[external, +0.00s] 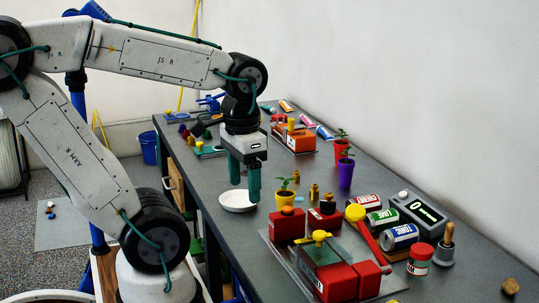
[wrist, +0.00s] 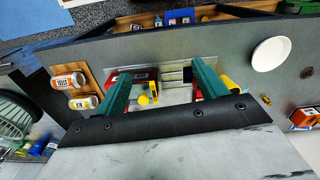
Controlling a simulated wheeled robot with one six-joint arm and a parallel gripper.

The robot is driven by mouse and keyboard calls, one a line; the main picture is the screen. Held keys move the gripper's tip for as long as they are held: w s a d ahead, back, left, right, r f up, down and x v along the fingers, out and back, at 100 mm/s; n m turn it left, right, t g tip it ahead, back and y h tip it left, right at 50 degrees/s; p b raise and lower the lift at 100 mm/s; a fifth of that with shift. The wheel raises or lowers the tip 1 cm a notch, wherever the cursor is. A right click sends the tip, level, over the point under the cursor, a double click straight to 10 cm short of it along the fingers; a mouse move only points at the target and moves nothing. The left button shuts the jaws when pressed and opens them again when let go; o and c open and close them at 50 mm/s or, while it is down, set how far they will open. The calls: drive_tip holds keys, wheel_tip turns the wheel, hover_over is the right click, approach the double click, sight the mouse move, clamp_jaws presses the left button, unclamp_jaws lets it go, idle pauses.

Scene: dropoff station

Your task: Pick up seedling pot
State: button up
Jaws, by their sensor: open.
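Three seedling pots with green sprouts stand on the grey bench in the external view: a yellow pot (external: 285,198) nearest, a purple pot (external: 346,174) and a red pot (external: 340,149) further back. My gripper (external: 244,190) points down with its teal fingers apart and empty, left of the yellow pot and over or near a white dish (external: 238,201). In the wrist view my gripper (wrist: 160,72) is open. A yellow thing (wrist: 230,85) shows beside its right finger, partly hidden; I cannot tell whether it is the yellow pot. The dish (wrist: 272,54) lies further right.
A red machine with yellow knobs (external: 341,280) stands in the foreground, close to the yellow pot. Small brass weights (external: 314,192) lie near the pots. An orange device (external: 294,140) stands behind.

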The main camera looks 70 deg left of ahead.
drive_tip(key=w+a+f+n+g, duration=0.2)
drive_tip(key=w+a+f+n, duration=0.15)
drive_tip(key=w+a, duration=0.3)
drive_tip(key=n, duration=0.3)
hover_over(285, 193)
drive_tip(key=s+d, duration=0.2)
drive_tip(key=s, duration=0.2)
wheel_tip(285, 193, down, 6)
drive_tip(key=w+a, duration=0.1)
drive_tip(key=w+a+t, duration=0.1)
drive_tip(key=w, duration=0.1)
drive_tip(key=shift+w+f+n+t, duration=0.1)
drive_tip(key=shift+w+n+t, duration=0.05)
drive_tip(key=shift+n+t, duration=0.15)
drive_tip(key=shift+w+f, duration=0.1)
drive_tip(key=shift+f, duration=0.15)
drive_tip(key=f, duration=0.7)
drive_tip(key=shift+w+f, duration=0.1)
drive_tip(key=shift+w, duration=0.2)
drive_tip(key=c, duration=1.1)
